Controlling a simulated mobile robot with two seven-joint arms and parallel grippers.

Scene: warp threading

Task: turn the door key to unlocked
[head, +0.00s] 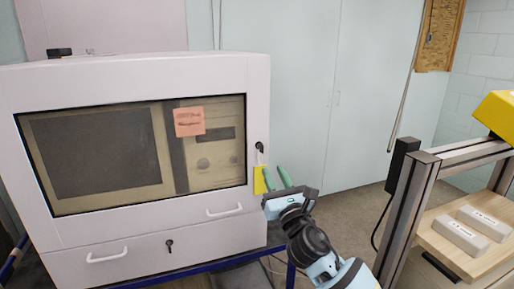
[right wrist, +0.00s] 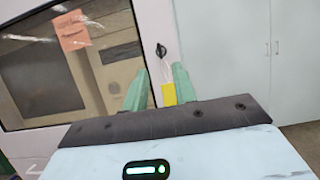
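The door key (head: 260,147) is a small dark key in the right edge of a white machine's windowed door (head: 220,207). It also shows in the right wrist view (right wrist: 161,50). A yellow tag (head: 260,181) hangs below it on a thin cord; the tag shows between the fingers in the right wrist view (right wrist: 169,94). My right gripper (head: 274,168) has green fingers, spread apart, just below and to the right of the key in the head view. In the right wrist view the key lies beyond the fingertips, with nothing visibly gripped. My left gripper is not in view.
A second dark key (head: 169,246) sits in the lower panel, near a white handle (head: 108,255). An orange note (head: 189,121) is on the window. At right, a metal-framed bench (head: 440,225) holds two grey blocks (head: 459,236). Floor shows between machine and bench.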

